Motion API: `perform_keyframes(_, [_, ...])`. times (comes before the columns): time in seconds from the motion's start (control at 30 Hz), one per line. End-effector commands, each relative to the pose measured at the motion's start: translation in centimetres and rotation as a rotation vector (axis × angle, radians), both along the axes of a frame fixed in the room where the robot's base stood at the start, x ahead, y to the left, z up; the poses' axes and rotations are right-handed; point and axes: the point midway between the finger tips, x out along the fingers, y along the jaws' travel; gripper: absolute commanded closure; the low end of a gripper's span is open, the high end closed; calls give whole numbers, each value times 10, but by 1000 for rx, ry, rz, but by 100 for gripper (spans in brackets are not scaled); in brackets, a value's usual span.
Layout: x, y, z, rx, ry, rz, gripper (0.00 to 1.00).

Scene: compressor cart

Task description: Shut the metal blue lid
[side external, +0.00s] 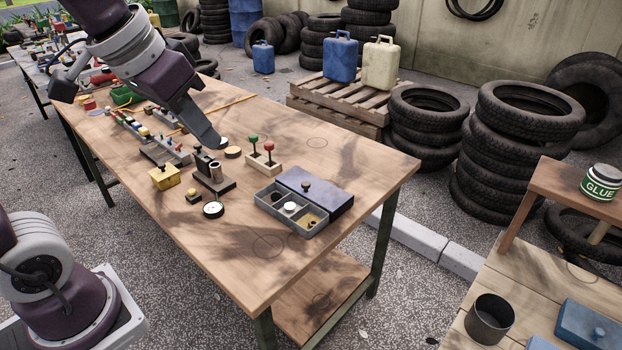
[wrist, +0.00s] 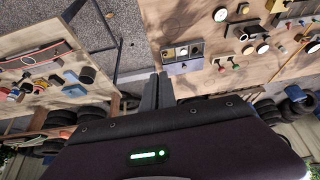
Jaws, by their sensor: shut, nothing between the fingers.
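The blue lid (side external: 325,192) with a dark knob sits on the far side of a grey metal box (side external: 291,228), and the box's front compartments are uncovered. A white round piece and smaller items lie in the compartments. The lid (wrist: 184,68) and box also show in the wrist view, beyond the fingers. I cannot tell whether the lid slides or hinges. My gripper (side external: 216,144) is shut and empty, tilted down above the table, left of and behind the box, apart from the lid. Its fingers (wrist: 158,90) also show in the wrist view.
A post stand with red and green knobs (side external: 262,160) stands between my gripper and the box. A black block fixture (side external: 213,181), a yellow box (side external: 164,177) and a round dial (side external: 213,210) are to the left. The wooden table (side external: 380,170) is clear right of the box.

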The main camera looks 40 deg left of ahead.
Motion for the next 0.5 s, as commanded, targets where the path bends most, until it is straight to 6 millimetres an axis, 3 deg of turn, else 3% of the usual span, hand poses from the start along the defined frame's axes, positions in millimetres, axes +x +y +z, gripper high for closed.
perform_keyframes(0.03, [43, 7, 1, -2, 23, 15, 100])
perform_keyframes(0.17, [153, 32, -20, -4, 53, 48, 100])
perform_keyframes(0.2, [186, 41, -35, -5, 61, 59, 100])
perform_keyframes(0.3, [256, 66, -84, -7, 82, 85, 100])
perform_keyframes(0.4, [304, 88, -139, -8, 98, 104, 100])
perform_keyframes(0.5, [330, 102, -180, -8, 106, 116, 100])
